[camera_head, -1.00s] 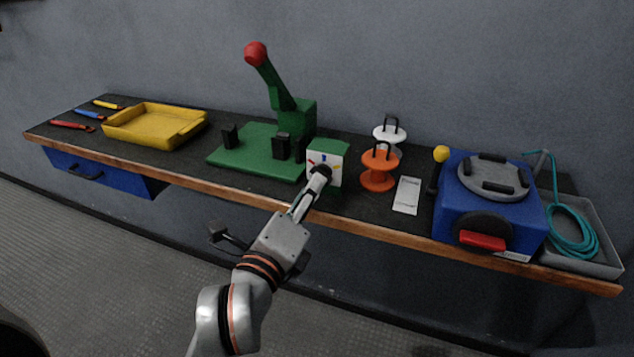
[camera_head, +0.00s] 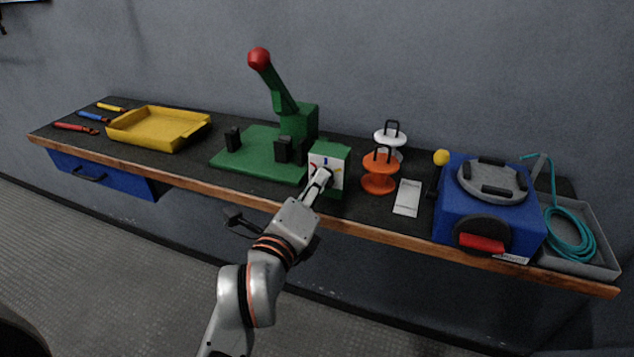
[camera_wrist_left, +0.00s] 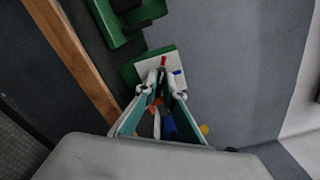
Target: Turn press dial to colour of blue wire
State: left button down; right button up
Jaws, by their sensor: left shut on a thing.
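The green press (camera_head: 262,150) stands on the bench, with its red-knobbed lever raised. The dial box at its right front has a white face (camera_head: 316,158) with a red mark on the left, a blue mark on top and a yellow one on the right. My left gripper (camera_head: 323,174) is at this face, shut on the dark dial knob, which its fingers mostly hide. In the left wrist view the fingertips (camera_wrist_left: 165,84) meet at the white plate (camera_wrist_left: 148,64). The pointer's direction cannot be read. I cannot make out a blue wire. My right gripper is not in view.
An orange spool (camera_head: 379,180) and a white spool (camera_head: 396,136) stand right of the dial, beside a pale card (camera_head: 407,198). A blue machine (camera_head: 468,216) and a grey tray (camera_head: 600,262) with teal hose are farther right. A yellow tray (camera_head: 150,140) is at left.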

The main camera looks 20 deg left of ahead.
pick_arm(q)
jog(key=m, duration=0.2)
jog(key=shift+r+m, duration=0.2)
jog(key=shift+m, duration=0.2)
jog(key=m+p, duration=0.1)
jog(key=m, duration=0.1)
jog(key=shift+r+m+p, duration=0.15)
jog(key=shift+m+p, duration=0.15)
jog(key=shift+m, duration=0.1)
jog(key=shift+r+m+p, duration=0.1)
jog(key=shift+m+p, duration=0.4)
jog(key=shift+m, duration=0.3)
jog(key=shift+d+m+p, duration=0.1)
jog(key=shift+m+p, duration=0.8)
jog(key=shift+m, duration=0.3)
jog(key=shift+m+p, duration=0.65)
jog(key=shift+m, duration=0.15)
jog(key=shift+w+f+m, duration=0.1)
jog(key=shift+f+m, duration=0.1)
jog(key=shift+m, duration=0.2)
